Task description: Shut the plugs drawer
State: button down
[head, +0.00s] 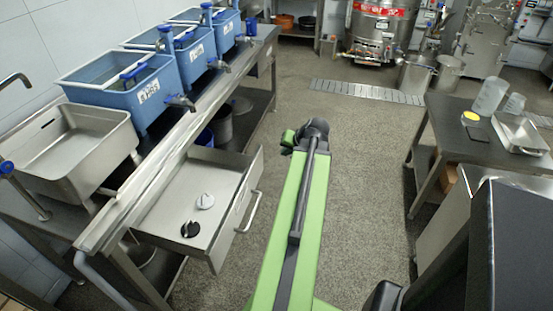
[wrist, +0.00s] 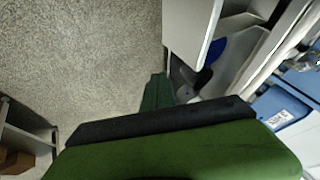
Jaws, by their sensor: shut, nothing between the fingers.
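The plugs drawer (head: 166,227) stands pulled out from under the steel counter on the left in the head view. A white plug (head: 205,201) and a black plug (head: 190,229) lie in it. Its front carries a bar handle (head: 249,212) that faces right. My gripper (head: 288,138) is at the end of the raised green arm, to the right of the drawer and beyond it in the picture. It is shut and empty, apart from the handle. In the wrist view my gripper (wrist: 157,92) shows green, with a pale grey panel near it that may be part of the drawer.
The steel counter (head: 161,131) bears a sink basin (head: 75,151) and blue tubs (head: 122,85) with taps. A dark table (head: 475,135) with a tray (head: 520,134) stands at right. The speckled floor (head: 362,200) between is clear. A drain grate (head: 367,92) lies farther back.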

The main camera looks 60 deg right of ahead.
jog(key=w+d+f+b, duration=0.1)
jog(key=w+f+b, duration=0.5)
jog(key=w+f, duration=0.1)
jog(key=shift+w, duration=0.85)
